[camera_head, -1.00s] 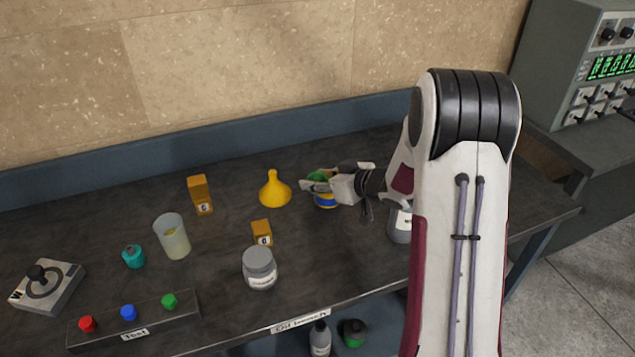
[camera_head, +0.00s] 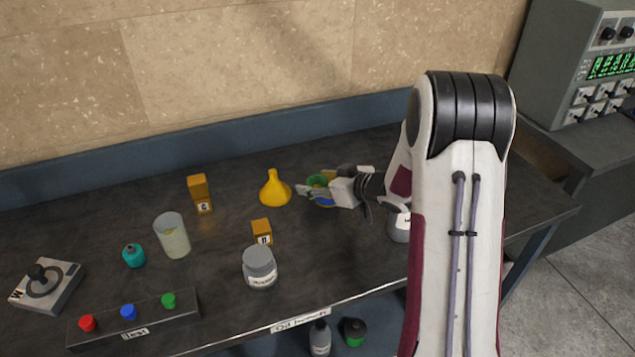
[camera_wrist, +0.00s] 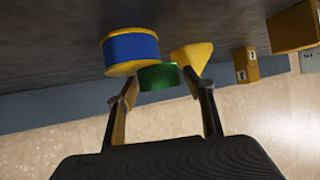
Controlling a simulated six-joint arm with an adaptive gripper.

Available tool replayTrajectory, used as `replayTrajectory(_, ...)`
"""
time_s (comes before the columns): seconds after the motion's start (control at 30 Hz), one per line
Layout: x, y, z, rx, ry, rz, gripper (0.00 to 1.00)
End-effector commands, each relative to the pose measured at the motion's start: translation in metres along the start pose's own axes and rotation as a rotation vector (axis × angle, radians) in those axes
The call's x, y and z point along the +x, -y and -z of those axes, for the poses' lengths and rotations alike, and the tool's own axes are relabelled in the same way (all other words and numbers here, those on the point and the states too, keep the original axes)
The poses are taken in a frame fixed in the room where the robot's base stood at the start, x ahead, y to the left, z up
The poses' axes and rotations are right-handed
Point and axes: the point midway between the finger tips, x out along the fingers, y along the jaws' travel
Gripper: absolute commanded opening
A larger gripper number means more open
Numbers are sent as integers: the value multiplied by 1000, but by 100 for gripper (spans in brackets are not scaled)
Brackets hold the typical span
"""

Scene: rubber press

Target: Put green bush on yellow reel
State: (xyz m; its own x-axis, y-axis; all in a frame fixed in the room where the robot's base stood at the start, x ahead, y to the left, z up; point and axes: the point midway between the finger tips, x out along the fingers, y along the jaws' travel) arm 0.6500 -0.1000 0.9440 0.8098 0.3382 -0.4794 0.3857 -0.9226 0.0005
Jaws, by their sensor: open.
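The green bush (camera_head: 317,181) is a short green ring or cylinder; it also shows in the wrist view (camera_wrist: 158,77). The yellow reel (camera_wrist: 118,69) has a blue band and stands on the bench; its blue side shows in the head view (camera_head: 323,202). The bush is at the reel's top, overlapping its rim towards one side in the wrist view; whether it rests flat and centred I cannot tell. My gripper (camera_wrist: 160,84) is open, with one finger on each side of the bush. In the head view, the gripper partly hides both.
A yellow funnel (camera_head: 274,190) stands close left of the reel. Two orange blocks (camera_head: 200,195) (camera_head: 261,232), a grey jar (camera_head: 260,268), a beaker (camera_head: 172,236) and a teal bottle (camera_head: 134,256) stand further left. A grey bottle (camera_head: 399,226) is beneath my arm.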

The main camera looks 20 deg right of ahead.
Motion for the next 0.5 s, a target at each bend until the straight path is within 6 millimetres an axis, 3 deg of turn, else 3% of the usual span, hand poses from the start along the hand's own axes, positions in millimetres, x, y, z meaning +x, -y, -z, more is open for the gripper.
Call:
replayTrajectory(0.23, -2, 0, 4, -1, -1, -1, 52)
replayTrajectory(0.5, -26, -1, 3, 0, 0, -3, 52)
